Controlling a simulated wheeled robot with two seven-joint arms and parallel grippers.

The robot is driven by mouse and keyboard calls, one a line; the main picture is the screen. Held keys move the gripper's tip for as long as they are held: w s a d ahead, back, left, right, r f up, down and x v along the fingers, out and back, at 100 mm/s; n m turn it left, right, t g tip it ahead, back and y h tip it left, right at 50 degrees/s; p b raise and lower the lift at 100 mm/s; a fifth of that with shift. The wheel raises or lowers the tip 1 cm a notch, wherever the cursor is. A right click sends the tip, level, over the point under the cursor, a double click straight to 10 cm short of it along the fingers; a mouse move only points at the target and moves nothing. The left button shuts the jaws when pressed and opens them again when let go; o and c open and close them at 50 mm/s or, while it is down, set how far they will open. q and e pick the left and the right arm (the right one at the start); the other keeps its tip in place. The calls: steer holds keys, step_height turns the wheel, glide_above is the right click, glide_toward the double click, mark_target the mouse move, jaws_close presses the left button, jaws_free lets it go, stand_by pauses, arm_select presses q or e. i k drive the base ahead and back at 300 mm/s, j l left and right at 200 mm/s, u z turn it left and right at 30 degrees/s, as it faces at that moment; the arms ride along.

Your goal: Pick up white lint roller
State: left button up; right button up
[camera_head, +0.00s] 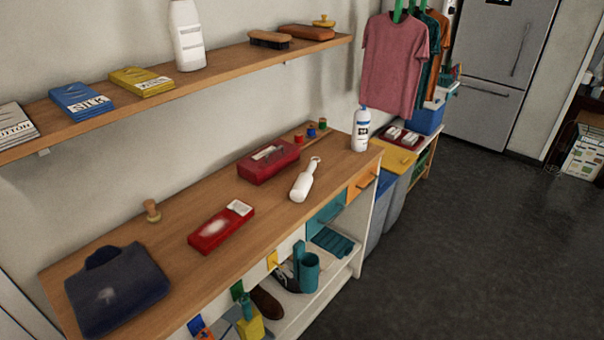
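The white lint roller (301,186) lies on the wooden tabletop, right of the middle, with its thin looped handle end pointing to the back right. It rests close to the table's front edge. It is apart from the red box behind it and to its left. Neither my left gripper nor my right gripper shows in the head view.
A red box (268,162), a flat red case (220,228), a dark folded bag (118,288), a wooden-handled stamp-like item (152,210) and a white bottle (361,130) stand on the table (180,250). A wall shelf (225,75) hangs above. Dark floor (470,240) at right is clear.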

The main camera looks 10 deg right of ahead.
mark_target(301, 187)
steer(key=i+l+u, duration=0.25)
steer(key=l, duration=0.35)
steer(key=i+l+u, duration=0.1)
steer(key=i+l, duration=0.15)
steer(key=i+l+u, duration=0.15)
steer(key=l, duration=0.3)
steer(key=i+l+u, duration=0.1)
steer(key=l, duration=0.25)
